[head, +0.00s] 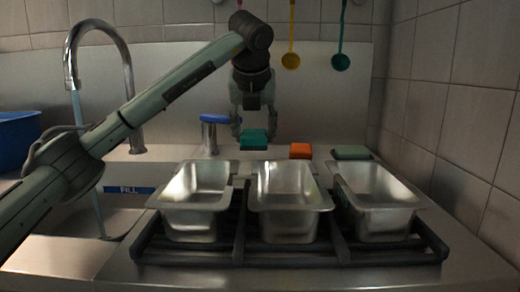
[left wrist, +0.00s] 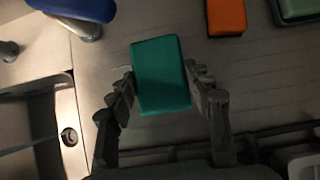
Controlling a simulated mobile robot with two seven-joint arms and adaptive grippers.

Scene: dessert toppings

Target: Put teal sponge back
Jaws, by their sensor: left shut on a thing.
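The teal sponge (head: 254,139) is at the back of the counter, behind the middle metal pan. My left gripper (head: 253,128) comes down over it from above and is shut on it. In the left wrist view the teal sponge (left wrist: 160,76) sits between the two fingers of my left gripper (left wrist: 162,90), with a finger along each side. I cannot tell whether the sponge touches the counter. My right gripper is not in view.
An orange sponge (head: 300,150) and a green sponge (head: 351,152) lie to the right in the same row. Three metal pans stand in front on a dark rack (head: 280,256). A blue-topped container (head: 211,134) and a faucet (head: 128,80) are to the left.

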